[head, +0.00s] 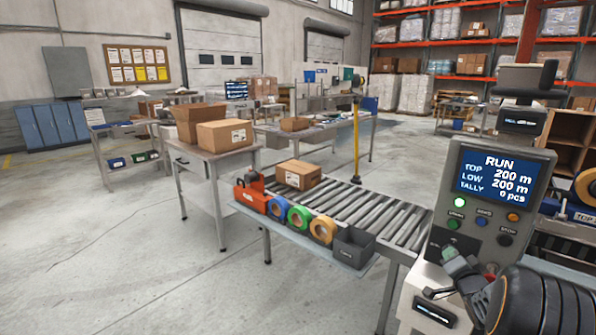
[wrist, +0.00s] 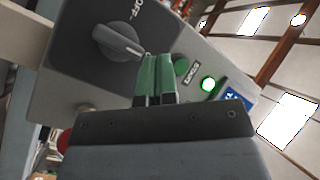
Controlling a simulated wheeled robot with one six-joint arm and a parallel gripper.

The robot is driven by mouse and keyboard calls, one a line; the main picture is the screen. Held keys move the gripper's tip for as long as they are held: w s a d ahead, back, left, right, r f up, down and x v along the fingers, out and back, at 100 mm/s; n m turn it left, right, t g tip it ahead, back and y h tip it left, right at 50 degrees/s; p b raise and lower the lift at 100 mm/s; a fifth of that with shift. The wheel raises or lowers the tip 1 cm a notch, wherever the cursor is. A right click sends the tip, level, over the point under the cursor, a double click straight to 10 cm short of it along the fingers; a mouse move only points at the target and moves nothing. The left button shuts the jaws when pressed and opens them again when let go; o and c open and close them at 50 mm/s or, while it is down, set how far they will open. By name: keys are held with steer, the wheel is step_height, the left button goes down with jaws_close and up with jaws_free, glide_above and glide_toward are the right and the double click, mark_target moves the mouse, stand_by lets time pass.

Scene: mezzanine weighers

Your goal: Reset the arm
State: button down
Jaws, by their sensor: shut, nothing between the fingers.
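My arm (head: 540,305) reaches in from the lower right in the head view. My gripper (head: 448,254) is at the lower left of the grey control panel (head: 535,180). In the wrist view my gripper's green fingers (wrist: 157,75) are shut with nothing between them. They are just in front of a dark rotary knob (wrist: 118,40) marked OFF; I cannot tell whether they touch it. The panel's screen (head: 493,178) reads RUN, TOP 200 m, LOW 200 m, TALLY 0 pcs. A green lamp (head: 459,202) is lit.
A roller conveyor (head: 385,215) runs left of the panel, carrying a cardboard box (head: 298,175). Tape rolls (head: 299,217) and a grey bin (head: 354,246) line its near edge. A side table (head: 215,158) holds cartons. The floor at left is clear.

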steer(key=s+f+n+g+h+p, duration=0.2)
steer(key=s+f+g, duration=0.4)
steer(key=s+g, duration=0.15)
steer(key=s+a+r+n+g+y+p, duration=0.15)
steer(key=s+a+g, duration=0.25)
steer(key=a, duration=0.4)
steer(key=s+a+r+n+y+p, duration=0.1)
steer(key=s+a+r+n+p, duration=0.1)
steer(key=s+a+r, duration=0.2)
steer(key=s+a+r+n+g+y+p, duration=0.1)
steer(key=s+a+r+n+p, duration=0.1)
steer(key=a, duration=0.7)
steer(key=s+a+r+n+g+y+p, duration=0.1)
steer(key=s+a+r+n+p, duration=0.1)
steer(key=s+a+r, duration=0.4)
steer(key=shift+a+r+n+y+p, duration=0.35)
steer(key=shift+a+r+n, duration=0.15)
steer(key=shift+a+n, duration=0.25)
steer(key=shift+d, duration=0.1)
